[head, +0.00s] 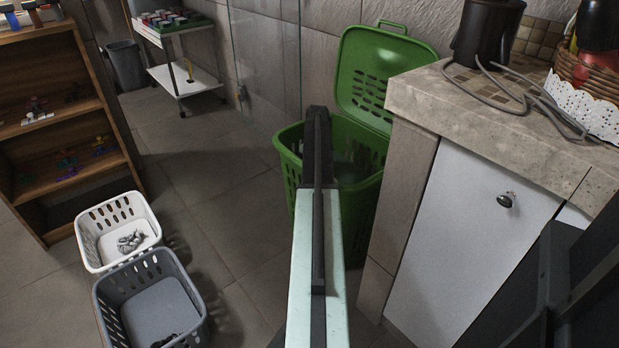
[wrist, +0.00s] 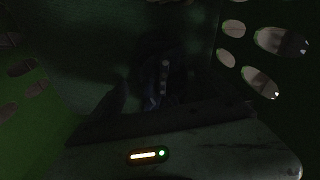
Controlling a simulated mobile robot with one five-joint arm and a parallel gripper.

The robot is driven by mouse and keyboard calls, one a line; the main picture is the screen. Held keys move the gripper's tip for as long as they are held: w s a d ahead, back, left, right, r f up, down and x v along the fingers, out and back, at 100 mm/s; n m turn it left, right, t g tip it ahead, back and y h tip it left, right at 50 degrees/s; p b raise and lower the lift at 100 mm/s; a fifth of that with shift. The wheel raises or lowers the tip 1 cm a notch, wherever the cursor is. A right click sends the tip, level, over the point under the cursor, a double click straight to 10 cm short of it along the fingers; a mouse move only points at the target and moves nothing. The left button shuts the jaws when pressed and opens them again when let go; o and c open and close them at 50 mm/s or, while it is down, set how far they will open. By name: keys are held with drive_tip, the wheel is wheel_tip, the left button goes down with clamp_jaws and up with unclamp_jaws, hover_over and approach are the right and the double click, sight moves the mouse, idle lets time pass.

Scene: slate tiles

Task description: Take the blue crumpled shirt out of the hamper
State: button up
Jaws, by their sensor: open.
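The green hamper (head: 366,210) stands beside the counter in the head view, its lid (head: 352,72) raised and leaning back. My arm reaches over the hamper's opening, and its end hides part of the inside. In the wrist view the hamper's green wall (wrist: 28,115) with oval holes surrounds the picture, so my wrist is down inside it. My gripper (wrist: 165,92) is open there, very dark and hard to make out. A dim bluish patch shows between its fingers and may be the blue shirt, but it is too dark to tell whether they touch.
A stone-topped counter (head: 440,100) stands close on the hamper's right, with a white door (head: 470,230). A white basket (head: 85,235) and a grey basket (head: 110,315) stand on the floor at left, near a wooden shelf (head: 75,115). The tiled floor between is clear.

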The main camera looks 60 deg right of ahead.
drive_tip(key=c, duration=1.5)
drive_tip(key=shift+r, duration=0.15)
wheel_tip(320, 180, up, 10)
drive_tip(key=p, duration=1)
wheel_tip(320, 180, up, 12)
drive_tip(key=p, duration=1.2)
